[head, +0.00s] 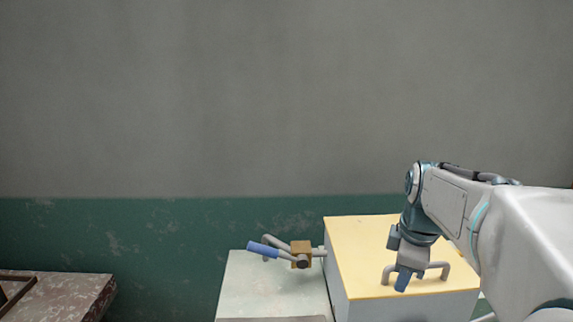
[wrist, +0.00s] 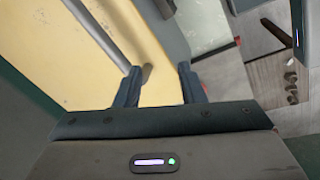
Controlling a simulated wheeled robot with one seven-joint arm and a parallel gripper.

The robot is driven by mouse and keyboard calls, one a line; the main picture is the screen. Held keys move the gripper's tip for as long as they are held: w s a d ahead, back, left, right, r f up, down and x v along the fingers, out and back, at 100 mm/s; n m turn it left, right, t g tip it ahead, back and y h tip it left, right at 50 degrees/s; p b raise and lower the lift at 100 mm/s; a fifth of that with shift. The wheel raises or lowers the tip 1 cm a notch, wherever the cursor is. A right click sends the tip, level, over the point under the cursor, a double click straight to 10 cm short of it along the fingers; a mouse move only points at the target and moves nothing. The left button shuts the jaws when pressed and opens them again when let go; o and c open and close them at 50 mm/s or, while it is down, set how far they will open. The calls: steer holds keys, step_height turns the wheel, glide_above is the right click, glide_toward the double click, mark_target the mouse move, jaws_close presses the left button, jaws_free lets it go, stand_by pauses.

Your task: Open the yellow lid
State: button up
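The yellow lid (head: 358,248) lies flat and closed on a pale grey box (head: 400,309) at the right in the head view. A grey bar handle (head: 437,267) stands on the lid's top near its front edge. My gripper (head: 404,281) points down at the handle, and one finger hides part of it. In the wrist view, my gripper (wrist: 158,80) has its two fingers well apart over the yellow lid (wrist: 155,35). The grey handle (wrist: 98,34) runs down from the upper left to the left finger, with its end showing beside that finger. I cannot tell whether they touch.
Left of the box, a lever with a blue grip (head: 262,250) and a brown block (head: 302,248) sit above a pale surface (head: 265,288). A worn brown table (head: 75,288) is at the far left. A grey wall (head: 250,100) stands behind.

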steer(key=s+a+f+m, duration=0.3)
steer(key=s+a+m, duration=0.1)
steer(key=s+m, duration=0.2)
steer(key=s+a+f+m, duration=0.4)
steer(key=s+m, duration=0.2)
steer(key=s, duration=0.2)
steer(key=shift+f+m+t, duration=0.2)
steer(key=shift+m+t, duration=0.2)
